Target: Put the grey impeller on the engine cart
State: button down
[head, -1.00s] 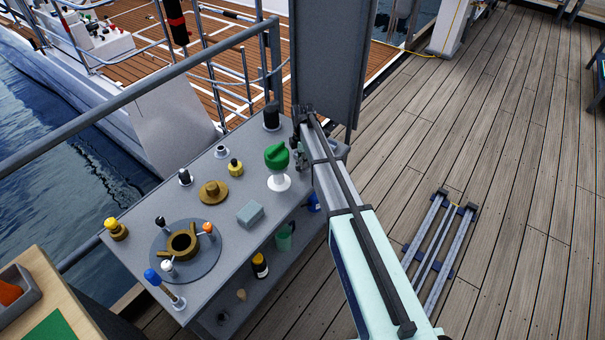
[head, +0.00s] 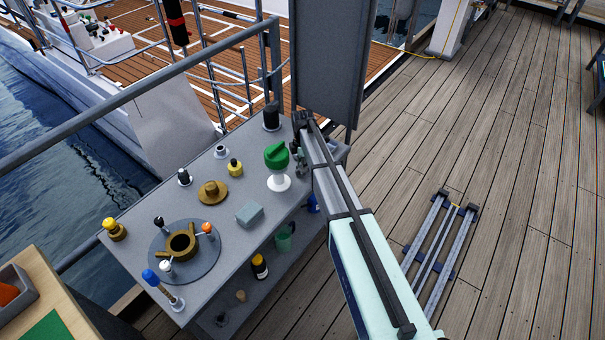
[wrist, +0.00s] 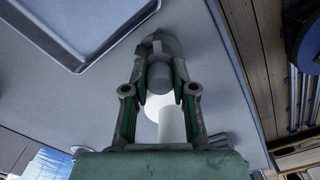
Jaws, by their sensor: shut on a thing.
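In the wrist view my gripper (wrist: 158,92) is shut on a grey rounded piece with a cylindrical hub, which looks like the grey impeller (wrist: 160,74). A grey surface lies behind it; I cannot tell whether the piece touches it. In the head view my gripper (head: 299,158) is at the far right end of a grey table (head: 225,265), mostly hidden by my arm, and the piece cannot be made out. I cannot tell whether this table is the engine cart.
A brass ring (head: 181,243), a brass disc (head: 212,192), a grey-blue block (head: 249,214) and small knobs occupy the tabletop. A dark upright panel (head: 328,60) stands behind my gripper.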

jog(key=shift+f, duration=0.25)
jog(key=c, duration=0.5)
grip_release()
jog(key=shift+c, duration=0.2)
notch_tip(320, 180, up, 12)
dwell(0.6)
